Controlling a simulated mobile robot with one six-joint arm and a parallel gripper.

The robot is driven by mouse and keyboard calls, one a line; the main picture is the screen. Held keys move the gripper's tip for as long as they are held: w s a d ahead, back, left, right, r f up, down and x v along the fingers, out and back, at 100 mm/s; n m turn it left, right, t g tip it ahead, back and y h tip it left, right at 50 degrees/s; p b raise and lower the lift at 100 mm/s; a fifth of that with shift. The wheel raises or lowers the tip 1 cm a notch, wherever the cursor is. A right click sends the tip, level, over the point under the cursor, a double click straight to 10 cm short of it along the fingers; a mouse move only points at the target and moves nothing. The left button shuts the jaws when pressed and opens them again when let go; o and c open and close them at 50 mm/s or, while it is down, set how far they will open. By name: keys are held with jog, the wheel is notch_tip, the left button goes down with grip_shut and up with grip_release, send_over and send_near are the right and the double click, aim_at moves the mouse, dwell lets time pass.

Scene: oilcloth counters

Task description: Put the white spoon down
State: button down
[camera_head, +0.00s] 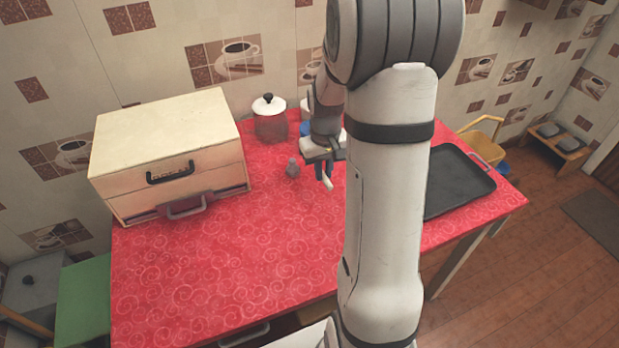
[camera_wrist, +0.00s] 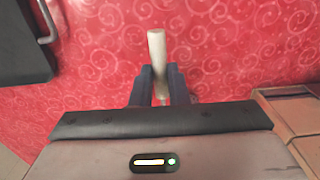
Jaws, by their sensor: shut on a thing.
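The white spoon (camera_wrist: 157,50) is between the two dark fingers of my gripper (camera_wrist: 159,88) in the wrist view, with its pale handle end sticking out past the fingertips. The rest of the spoon is hidden by the gripper. In the head view my gripper (camera_head: 324,170) is over the back part of the red oilcloth counter (camera_head: 220,270), and the spoon's pale end (camera_head: 327,183) shows beside the fingers. Whether the spoon touches the cloth is hard to tell.
A cream drawer box (camera_head: 170,155) fills the back left. A black tray (camera_head: 455,182) lies at the right. The front left of the counter is clear.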

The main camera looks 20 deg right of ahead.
aim_at(321, 198)
jog(key=f, duration=0.7)
jog(key=shift+a+f, duration=0.15)
jog(key=shift+a, duration=0.05)
jog(key=shift+f+b, duration=0.25)
jog(key=shift+b, duration=0.1)
jog(key=c, duration=1.4)
grip_release()
jog(key=shift+r, duration=0.1)
